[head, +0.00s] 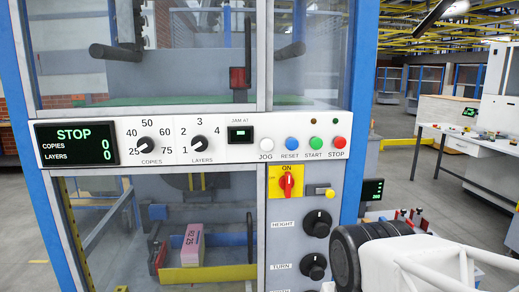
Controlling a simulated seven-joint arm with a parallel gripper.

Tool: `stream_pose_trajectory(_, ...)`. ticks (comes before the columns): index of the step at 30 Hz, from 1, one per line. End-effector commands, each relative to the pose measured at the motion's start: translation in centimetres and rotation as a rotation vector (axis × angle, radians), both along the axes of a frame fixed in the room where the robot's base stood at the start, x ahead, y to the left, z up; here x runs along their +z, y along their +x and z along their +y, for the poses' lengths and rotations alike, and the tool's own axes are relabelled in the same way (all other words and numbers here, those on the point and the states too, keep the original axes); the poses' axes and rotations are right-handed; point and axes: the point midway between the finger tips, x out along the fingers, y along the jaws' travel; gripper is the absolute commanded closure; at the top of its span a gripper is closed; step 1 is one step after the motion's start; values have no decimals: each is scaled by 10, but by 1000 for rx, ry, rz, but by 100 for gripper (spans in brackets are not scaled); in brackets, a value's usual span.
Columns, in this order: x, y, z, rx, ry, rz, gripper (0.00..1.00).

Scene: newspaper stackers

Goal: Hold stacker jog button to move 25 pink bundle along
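The white round JOG button (266,143) is on the stacker's white control panel (110,165), left of the blue RESET button (292,143). Nothing covers it. The pink bundle (193,245), marked with a 25, stands behind the lower clear window, beside a yellow bar (210,273). The green display (76,143) reads STOP, COPIES 0, LAYERS 0. A white and black part of my arm (395,260) fills the lower right, apart from the button. I cannot make out gripper fingers.
The green START (316,143) and red STOP (340,143) buttons sit to the right. A red switch on yellow (287,181) and black knobs (317,223) are below. A blue post (359,100) edges the machine. A white table (470,140) stands behind right.

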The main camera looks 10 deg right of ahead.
Motion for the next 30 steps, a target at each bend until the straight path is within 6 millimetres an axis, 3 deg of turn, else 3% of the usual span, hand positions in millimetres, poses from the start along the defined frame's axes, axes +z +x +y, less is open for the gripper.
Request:
stream_pose_trajectory(12, 0, 0, 0, 0, 0, 0, 26)
stream_pose_trajectory(26, 0, 0, 0, 0, 0, 0, 96)
stream_pose_trajectory(27, 0, 0, 0, 0, 0, 0, 100)
stream_pose_trajectory(30, 0, 0, 0, 0, 0, 0, 100)
